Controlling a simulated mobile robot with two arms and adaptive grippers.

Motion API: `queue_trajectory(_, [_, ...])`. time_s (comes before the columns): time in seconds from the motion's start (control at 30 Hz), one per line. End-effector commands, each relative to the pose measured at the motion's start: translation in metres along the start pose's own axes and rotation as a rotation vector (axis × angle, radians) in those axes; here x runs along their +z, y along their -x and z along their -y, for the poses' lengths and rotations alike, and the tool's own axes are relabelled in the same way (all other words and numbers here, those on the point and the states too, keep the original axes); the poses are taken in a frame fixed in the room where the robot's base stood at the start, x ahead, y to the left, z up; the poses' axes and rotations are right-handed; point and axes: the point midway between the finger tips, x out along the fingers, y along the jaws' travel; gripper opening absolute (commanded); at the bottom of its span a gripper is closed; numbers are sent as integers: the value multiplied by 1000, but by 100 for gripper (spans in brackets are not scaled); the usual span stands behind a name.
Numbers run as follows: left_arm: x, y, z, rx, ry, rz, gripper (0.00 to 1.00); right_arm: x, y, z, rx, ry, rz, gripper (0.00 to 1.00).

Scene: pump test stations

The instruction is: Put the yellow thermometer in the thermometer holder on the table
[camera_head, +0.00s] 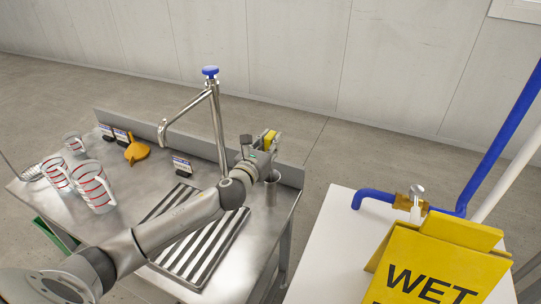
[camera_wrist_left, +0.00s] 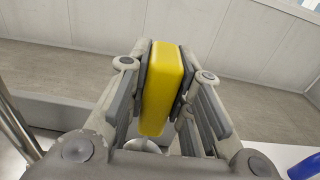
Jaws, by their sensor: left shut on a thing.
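My left gripper (camera_head: 264,148) is shut on the yellow thermometer (camera_head: 269,137), near the right end of the steel table (camera_head: 262,232). In the left wrist view the thermometer (camera_wrist_left: 162,88) stands roughly upright between the two finger pads (camera_wrist_left: 163,85). Only its thick yellow body shows clearly. A metal cup-shaped holder (camera_head: 271,191) stands on the table below the gripper. A pale round rim (camera_wrist_left: 150,146) shows just under the thermometer in the wrist view. Whether the thermometer's lower end is inside the holder is hidden. My right gripper is not in view.
A bent steel tap (camera_head: 217,120) with a blue knob rises just left of the gripper. A striped drain grate (camera_head: 195,240) lies under my arm. Measuring jugs (camera_head: 95,188) and an orange funnel (camera_head: 136,150) stand at left. A yellow wet-floor sign (camera_head: 440,265) is at right.

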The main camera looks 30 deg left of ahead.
Motion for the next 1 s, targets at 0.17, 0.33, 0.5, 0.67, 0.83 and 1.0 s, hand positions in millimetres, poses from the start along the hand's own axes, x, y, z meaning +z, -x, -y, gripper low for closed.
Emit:
queue_trajectory(0.17, [-28,0,0,1,3,-3,0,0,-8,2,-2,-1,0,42])
queue_trajectory(0.33, [-39,-1,0,0,2,-1,0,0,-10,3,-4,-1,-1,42])
queue_trajectory(0.5, [-38,-1,0,-1,1,-1,0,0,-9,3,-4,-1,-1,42])
queue_trajectory(0.67, [-40,-1,0,-1,0,-1,23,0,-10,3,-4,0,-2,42])
queue_trajectory(0.83, [-40,-1,0,-1,0,-1,42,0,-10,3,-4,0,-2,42])
queue_trajectory(1.0, [-40,-1,0,0,0,-1,42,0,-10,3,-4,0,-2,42])
